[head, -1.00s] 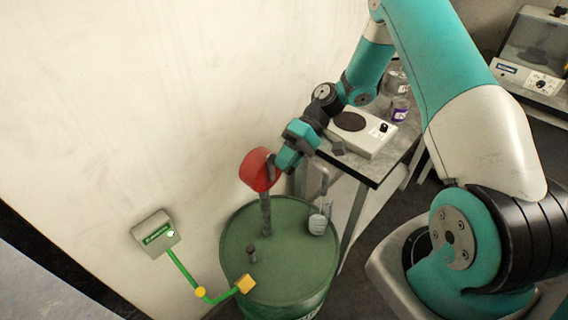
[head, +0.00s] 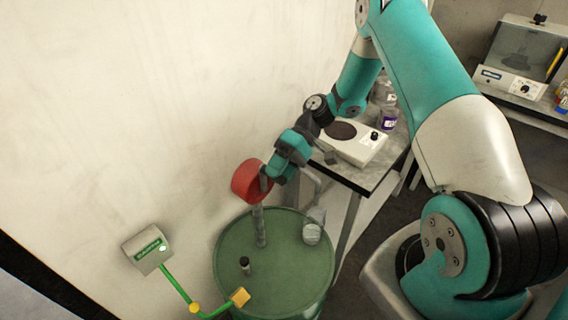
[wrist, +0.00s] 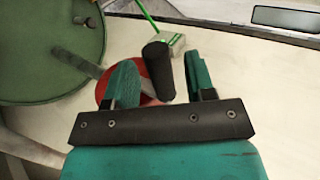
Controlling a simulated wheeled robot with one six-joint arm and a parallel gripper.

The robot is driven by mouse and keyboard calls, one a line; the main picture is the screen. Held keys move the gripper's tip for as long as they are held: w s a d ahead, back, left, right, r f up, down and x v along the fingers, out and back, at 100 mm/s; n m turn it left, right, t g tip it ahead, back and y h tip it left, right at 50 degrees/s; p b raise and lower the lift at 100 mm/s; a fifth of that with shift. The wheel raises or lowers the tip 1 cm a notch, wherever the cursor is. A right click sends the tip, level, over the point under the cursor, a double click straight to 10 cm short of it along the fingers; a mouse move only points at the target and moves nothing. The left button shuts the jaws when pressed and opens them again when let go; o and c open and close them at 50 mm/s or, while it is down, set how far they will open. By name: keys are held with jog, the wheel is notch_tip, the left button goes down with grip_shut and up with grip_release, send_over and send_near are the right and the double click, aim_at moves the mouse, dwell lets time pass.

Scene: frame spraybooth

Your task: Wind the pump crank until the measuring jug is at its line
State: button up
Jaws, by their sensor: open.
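The red pump head (head: 246,182) stands on a grey pipe rising from the green drum (head: 232,262). It also shows in the wrist view (wrist: 106,92), partly behind a finger. My gripper (head: 271,174) is at the right side of the pump head. In the wrist view my gripper (wrist: 160,72) is open, with the dark cylindrical crank handle (wrist: 157,62) between its fingers. A gap shows between the handle and the right finger; contact with the left finger cannot be told. The clear measuring jug (head: 312,234) is at the drum's right rear; its level and line are too small to read.
A green-labelled box (head: 148,249) is on the wall, with a green jointed arm ending in a yellow block (head: 240,297) at the drum's edge. A bench with a white hotplate (head: 352,150) stands behind right. The wall is close on the left.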

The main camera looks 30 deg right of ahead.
jog(key=p+v, duration=1.2)
jog(key=v, duration=0.5)
jog(key=shift+r, duration=0.15)
jog(key=shift+d+p, duration=0.15)
jog(key=shift+p, duration=0.25)
jog(key=shift+w, duration=0.1)
